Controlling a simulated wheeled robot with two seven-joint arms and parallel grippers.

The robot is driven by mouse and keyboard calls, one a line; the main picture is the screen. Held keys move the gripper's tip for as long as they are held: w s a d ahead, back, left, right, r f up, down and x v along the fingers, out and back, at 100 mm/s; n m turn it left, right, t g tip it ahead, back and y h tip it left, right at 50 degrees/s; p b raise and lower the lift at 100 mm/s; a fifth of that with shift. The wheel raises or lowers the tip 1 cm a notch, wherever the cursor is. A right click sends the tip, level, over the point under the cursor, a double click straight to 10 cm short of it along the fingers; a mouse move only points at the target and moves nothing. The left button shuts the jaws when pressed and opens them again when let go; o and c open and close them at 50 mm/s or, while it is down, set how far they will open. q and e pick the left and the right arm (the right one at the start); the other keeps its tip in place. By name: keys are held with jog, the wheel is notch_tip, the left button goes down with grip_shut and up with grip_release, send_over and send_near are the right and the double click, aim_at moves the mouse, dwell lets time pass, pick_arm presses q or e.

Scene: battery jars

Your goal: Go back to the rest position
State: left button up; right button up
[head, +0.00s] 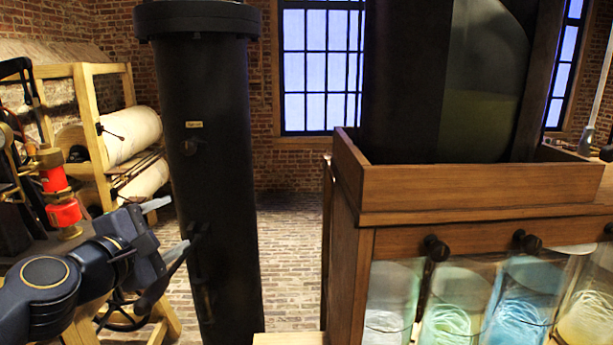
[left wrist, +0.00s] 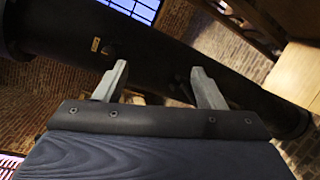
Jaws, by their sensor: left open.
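My left gripper (head: 168,232) comes in from the left side of the head view. Its two fingers are spread apart with nothing between them. In the left wrist view the open fingers (left wrist: 158,84) point at a tall dark metal column (left wrist: 160,50). The same column (head: 215,160) stands just right of the gripper in the head view; I cannot tell the exact gap between them. My right gripper is in neither view.
A wooden cabinet (head: 480,185) with glass jars (head: 450,300) of glowing coils fills the right. A large dark glass-fronted object (head: 485,80) stands on it. A wooden rack with white rolls (head: 130,135) and a red lantern (head: 60,205) are at left. Brick floor (head: 290,260) shows between column and cabinet.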

pick_arm(q)
jog(key=s+d+f+m+g, duration=0.2)
jog(key=s+f+m+g, duration=0.8)
jog(key=s+f+m, duration=0.8)
jog(key=s+f, duration=0.6)
jog(key=shift+s+f, duration=0.3)
jog(key=shift+f, duration=0.1)
jog(key=shift+d, duration=0.1)
jog(key=shift+c, duration=0.4)
dwell(0.7)
